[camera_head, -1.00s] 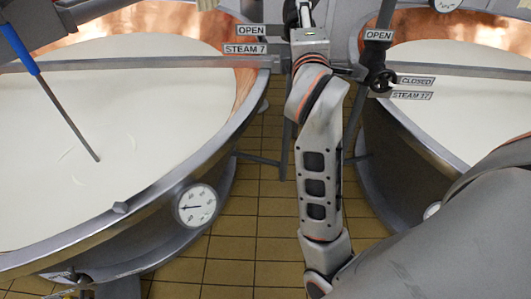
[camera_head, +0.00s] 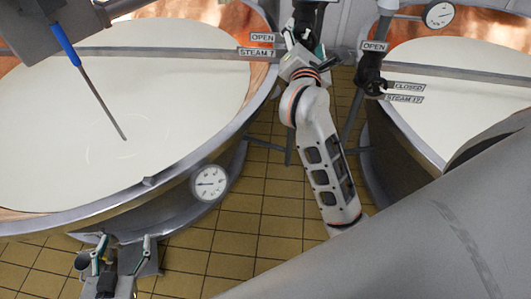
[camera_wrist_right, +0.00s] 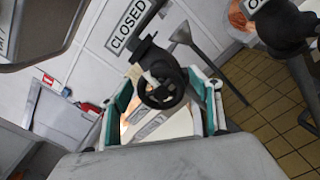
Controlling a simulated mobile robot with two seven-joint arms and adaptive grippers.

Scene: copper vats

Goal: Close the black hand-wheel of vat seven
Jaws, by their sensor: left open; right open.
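Vat seven (camera_head: 190,195) is the big left vat, full of white liquid, with a "STEAM 7" sign (camera_head: 257,52) and an "OPEN" sign (camera_head: 262,37) at its right rim. Its black hand-wheel (camera_wrist_right: 160,88) shows in the right wrist view, between the spread fingers of my right gripper (camera_wrist_right: 165,102). I cannot tell whether they touch it. In the head view my right gripper (camera_head: 303,40) is at the top middle, below black valve parts, and mostly covers the wheel. My left gripper (camera_head: 112,258) is open and empty at the lower left, in front of the vat.
A second vat (camera_head: 400,150) stands at the right with its own black hand-wheel (camera_head: 370,82), close to my right arm; that wheel also shows in the right wrist view (camera_wrist_right: 285,28). A blue-handled rod (camera_head: 65,45) reaches over vat seven. Tiled floor (camera_head: 235,225) lies between the vats.

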